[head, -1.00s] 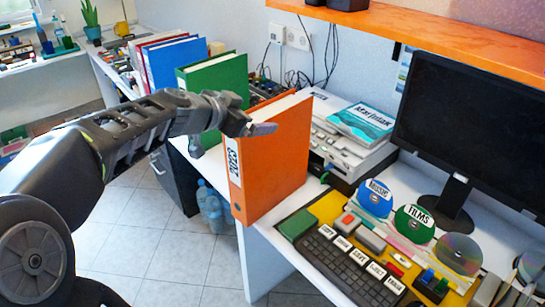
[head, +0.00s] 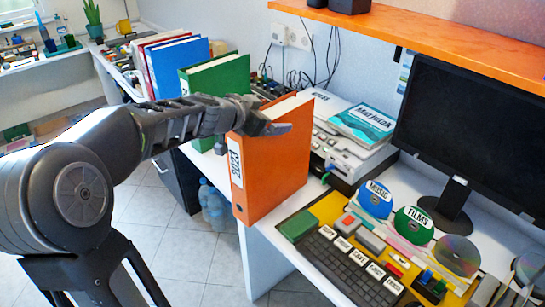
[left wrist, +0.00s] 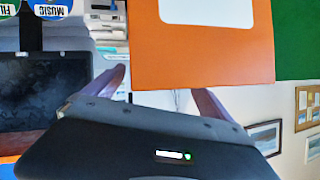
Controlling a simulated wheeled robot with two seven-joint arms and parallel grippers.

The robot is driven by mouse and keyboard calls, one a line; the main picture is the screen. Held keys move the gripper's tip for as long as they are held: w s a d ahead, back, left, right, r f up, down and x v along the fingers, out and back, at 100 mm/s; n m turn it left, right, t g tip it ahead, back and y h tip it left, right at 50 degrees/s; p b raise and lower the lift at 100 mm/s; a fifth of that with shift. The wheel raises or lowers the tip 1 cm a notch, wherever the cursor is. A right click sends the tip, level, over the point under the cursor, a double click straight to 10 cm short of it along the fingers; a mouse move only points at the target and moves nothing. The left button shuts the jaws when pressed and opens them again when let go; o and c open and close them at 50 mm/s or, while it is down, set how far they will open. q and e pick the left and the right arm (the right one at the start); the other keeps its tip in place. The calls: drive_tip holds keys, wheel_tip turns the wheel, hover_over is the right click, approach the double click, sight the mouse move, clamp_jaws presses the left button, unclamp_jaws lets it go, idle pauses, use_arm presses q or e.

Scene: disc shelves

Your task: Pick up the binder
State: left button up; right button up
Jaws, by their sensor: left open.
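The orange binder (head: 278,165), with a white label on its spine, stands upright near the front edge of the white desk. My left gripper (head: 250,135) is open at the top of this binder, with one finger in front of its upper side and the other near its spine. In the left wrist view the orange binder (left wrist: 200,65) fills the upper middle, just beyond the open left gripper (left wrist: 158,85). It is offset toward the right finger. I cannot tell whether the fingers straddle it. My right gripper is not in view.
A green binder (head: 222,75) and a blue binder (head: 178,68) stand behind, to the left. A printer (head: 350,155) with a book is close on the right. A keyboard (head: 345,262), discs and a monitor (head: 470,130) fill the desk's right side. An orange shelf (head: 420,40) hangs above.

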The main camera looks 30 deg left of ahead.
use_arm(q)
drive_tip(key=shift+w+f, duration=0.3)
drive_tip(key=shift+w, duration=0.25)
drive_tip(key=shift+c, duration=0.3)
drive_tip(key=c, duration=1.9)
drive_tip(key=shift+r, duration=0.1)
clamp_jaws()
drive_tip(key=shift+r, duration=0.1)
wheel_tip(320, 180, up, 10)
drive_tip(key=p, duration=0.3)
drive_tip(key=shift+p, duration=0.35)
